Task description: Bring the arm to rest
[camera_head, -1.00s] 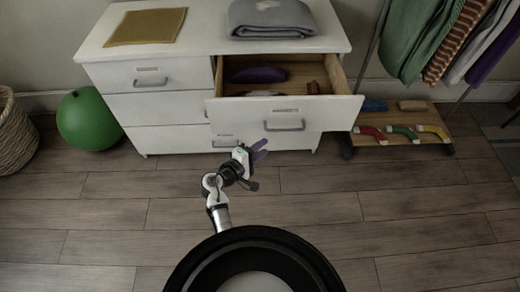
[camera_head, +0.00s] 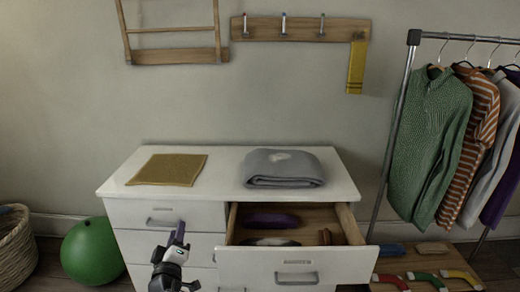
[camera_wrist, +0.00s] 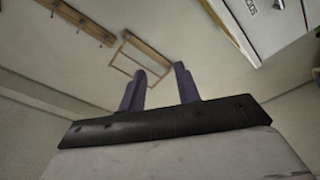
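My gripper (camera_head: 179,233) is in front of the left part of the white dresser (camera_head: 110,190), just under the handle of the upper left drawer. In the wrist view the two purple fingers of my gripper (camera_wrist: 160,82) stand apart with nothing between them. The gripper points upward and is apart from the dresser as far as I can tell. My lower arm is cut off by the bottom edge of the head view.
The upper right drawer (camera_head: 297,262) is pulled out, with a purple item (camera_head: 271,221) inside. A folded grey cloth (camera_head: 284,168) and mustard cloth (camera_head: 168,169) lie on top. A green ball (camera_head: 91,251) and basket (camera_head: 14,247) stand left; a clothes rack (camera_head: 396,135) stands right.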

